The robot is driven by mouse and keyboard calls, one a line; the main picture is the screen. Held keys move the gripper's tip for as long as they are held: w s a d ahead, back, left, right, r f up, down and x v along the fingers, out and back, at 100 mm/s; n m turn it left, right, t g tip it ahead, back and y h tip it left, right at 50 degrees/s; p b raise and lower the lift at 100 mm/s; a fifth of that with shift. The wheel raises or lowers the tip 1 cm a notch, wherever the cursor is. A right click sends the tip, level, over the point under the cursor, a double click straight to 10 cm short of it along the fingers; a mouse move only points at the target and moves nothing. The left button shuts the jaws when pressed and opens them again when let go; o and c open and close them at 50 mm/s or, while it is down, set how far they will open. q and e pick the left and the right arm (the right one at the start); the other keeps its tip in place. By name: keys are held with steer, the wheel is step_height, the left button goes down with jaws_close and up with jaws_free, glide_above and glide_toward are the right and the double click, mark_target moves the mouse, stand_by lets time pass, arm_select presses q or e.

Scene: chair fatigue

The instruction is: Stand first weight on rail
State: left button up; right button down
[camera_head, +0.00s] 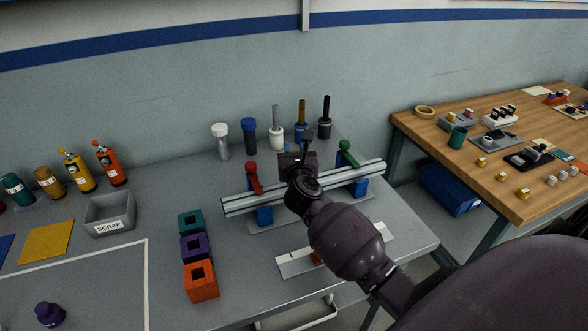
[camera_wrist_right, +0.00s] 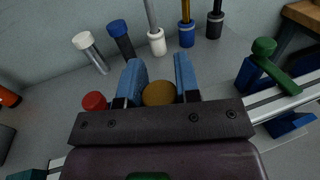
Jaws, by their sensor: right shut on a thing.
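My right gripper (camera_head: 297,160) is above the middle of the silver rail (camera_head: 236,204), and its arm hides part of the rail. In the right wrist view its two blue fingers (camera_wrist_right: 160,72) are shut on a round brown-topped thing (camera_wrist_right: 158,94). The thing's lower part is hidden by the gripper, so I cannot tell whether it touches the rail. A red-knobbed lever (camera_head: 253,178) is left of the gripper and a green-knobbed lever (camera_head: 348,152) is right of it, both at the rail. My left gripper is not in view.
Behind the rail stand a white-capped cylinder (camera_head: 221,142), a blue-capped cylinder (camera_head: 249,138) and several rod-topped pieces (camera_head: 301,135). Teal, purple and orange square holders (camera_head: 194,250) stand front left. A grey scrap bin (camera_head: 110,213) is farther left. A wooden table (camera_head: 520,200) is at right.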

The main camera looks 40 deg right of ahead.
step_height(320, 180, down, 4)
steer(key=shift+f+b, duration=0.25)
steer(key=shift+b, duration=0.5)
steer(key=shift+f, duration=0.25)
steer(key=shift+r, duration=0.1)
steer(key=shift+f, duration=0.2)
steer(key=c, duration=0.8)
jaws_free()
